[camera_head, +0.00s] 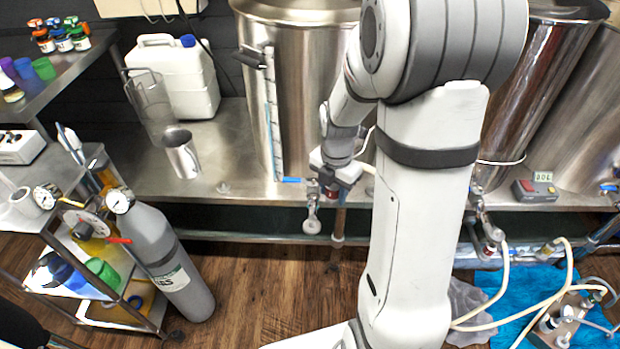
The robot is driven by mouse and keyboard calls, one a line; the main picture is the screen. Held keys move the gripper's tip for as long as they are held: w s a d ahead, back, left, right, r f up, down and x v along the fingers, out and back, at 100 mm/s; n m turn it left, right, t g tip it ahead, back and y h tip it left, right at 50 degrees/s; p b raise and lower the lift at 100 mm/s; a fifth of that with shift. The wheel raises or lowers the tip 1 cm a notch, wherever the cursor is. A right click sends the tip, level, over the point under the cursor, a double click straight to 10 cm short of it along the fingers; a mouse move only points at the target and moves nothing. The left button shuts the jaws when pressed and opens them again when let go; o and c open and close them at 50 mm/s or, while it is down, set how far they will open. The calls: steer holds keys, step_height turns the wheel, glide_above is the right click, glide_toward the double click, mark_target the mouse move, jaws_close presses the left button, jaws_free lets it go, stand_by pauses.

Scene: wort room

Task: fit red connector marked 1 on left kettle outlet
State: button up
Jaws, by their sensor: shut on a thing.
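The left kettle (305,70) is a tall steel vessel with a sight tube on its front. A blue handle (291,180) shows low on its front, at the outlet. My gripper (326,183) is right at this outlet, low in front of the kettle. It is shut on a small red connector (332,193), of which only a bit shows. A metal piece with a round end (312,218) hangs just below. My gripper and arm hide most of the outlet, so I cannot tell whether connector and outlet touch. No mark 1 is readable.
A steel jug (181,153) and a white canister (172,78) stand on the bench left of the kettle. A gas cylinder (165,255) and cart are at lower left. Hoses (503,290) lie over a blue mat (530,322) at lower right.

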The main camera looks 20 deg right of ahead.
steer(key=r+p, duration=0.2)
glide_above(312, 221)
step_height(312, 221, down, 8)
steer(key=b, duration=0.6)
steer(key=shift+f+b, duration=0.95)
steer(key=shift+f, duration=0.3)
stand_by(0.6)
steer(key=o, duration=1.1)
steer(key=shift+o, duration=0.2)
steer(key=shift+r, duration=0.1)
step_height(312, 221, up, 8)
steer(key=p, duration=0.2)
